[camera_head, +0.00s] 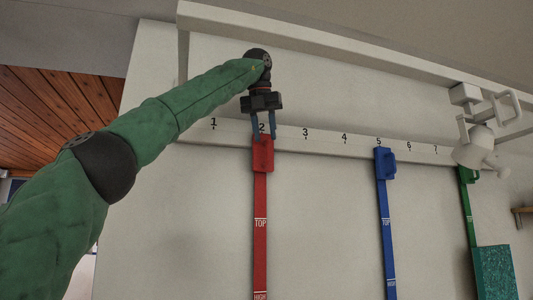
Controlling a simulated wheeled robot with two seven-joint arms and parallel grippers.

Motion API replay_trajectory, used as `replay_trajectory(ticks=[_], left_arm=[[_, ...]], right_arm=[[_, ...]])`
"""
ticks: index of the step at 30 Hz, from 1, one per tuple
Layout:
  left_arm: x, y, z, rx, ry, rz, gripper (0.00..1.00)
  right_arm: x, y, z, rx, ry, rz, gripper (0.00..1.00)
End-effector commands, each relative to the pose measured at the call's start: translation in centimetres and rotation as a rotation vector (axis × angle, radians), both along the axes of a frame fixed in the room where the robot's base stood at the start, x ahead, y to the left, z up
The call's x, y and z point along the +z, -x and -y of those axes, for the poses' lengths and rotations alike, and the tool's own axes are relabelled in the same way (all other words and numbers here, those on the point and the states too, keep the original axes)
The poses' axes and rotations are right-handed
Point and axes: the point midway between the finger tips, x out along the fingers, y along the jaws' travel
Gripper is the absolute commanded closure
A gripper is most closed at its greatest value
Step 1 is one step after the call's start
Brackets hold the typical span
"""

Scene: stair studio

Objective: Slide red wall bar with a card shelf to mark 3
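The red wall bar (260,222) hangs upright from a red slider block (263,155) on the white numbered rail (325,141). The block sits at about mark 2, left of mark 3 (305,133). My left gripper (263,130) points down from above, its two blue fingers at the top of the red block, one on each side. Whether the fingers press on the block is too small to tell. No card shelf can be made out on the visible part of the red bar. My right gripper does not show.
A blue bar (386,225) hangs at mark 5. A green bar (469,210) hangs farther right, with a teal panel (496,272) beside it. White fittings (478,148) stick out at the right. The rail between marks 2 and 5 is clear.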

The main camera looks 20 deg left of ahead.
Motion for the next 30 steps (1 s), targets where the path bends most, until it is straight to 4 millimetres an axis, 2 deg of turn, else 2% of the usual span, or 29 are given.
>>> replay_trajectory(ticks=[7,12,17,25,30], left_arm=[[-3.1,-1.3,-0.1,-0.001,0.001,0.0,0.68],[-4.6,-1.9,-0.1,0.0,0.0,0.001,0.68],[-5.4,-2.2,0.1,0.0,0.0,0.001,0.68],[-5.5,-2.2,0.1,0.001,0.001,0.001,0.68],[-5.5,-2.2,0.0,0.001,0.001,0.001,1.0]], right_arm=[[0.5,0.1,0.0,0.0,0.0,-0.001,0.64],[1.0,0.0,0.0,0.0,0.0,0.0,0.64],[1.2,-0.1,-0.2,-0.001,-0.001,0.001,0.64],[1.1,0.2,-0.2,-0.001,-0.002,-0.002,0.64],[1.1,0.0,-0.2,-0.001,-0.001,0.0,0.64]])
